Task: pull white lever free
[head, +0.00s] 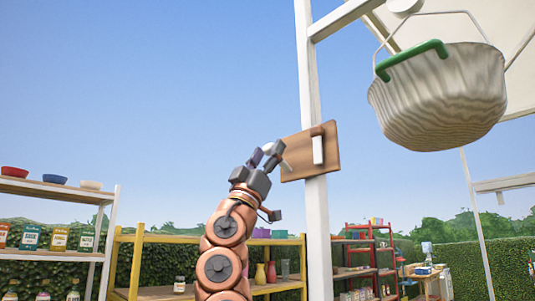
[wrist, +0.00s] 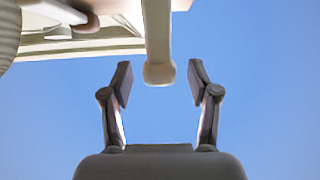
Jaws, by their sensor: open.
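A wooden board (head: 297,157) is fixed to a white post (head: 318,235). A short upright white piece (head: 318,150) shows on its face. My gripper (head: 272,158) is at the board's left edge in the head view. In the wrist view, my gripper (wrist: 160,84) has its two fingers apart. A pale bar with a rounded end, which looks like the white lever (wrist: 158,72), comes down from the top into the gap between the fingertips. Nothing is clamped. The fingers partly hide small white parts in the head view, so contact there is unclear.
A pale woven basket (head: 440,100) with a green grip hangs at the upper right, near the board. Shelves with bottles and bowls (head: 55,179) stand low at the left. A yellow shelf (head: 150,238) stands behind my arm. Open sky lies left of the board.

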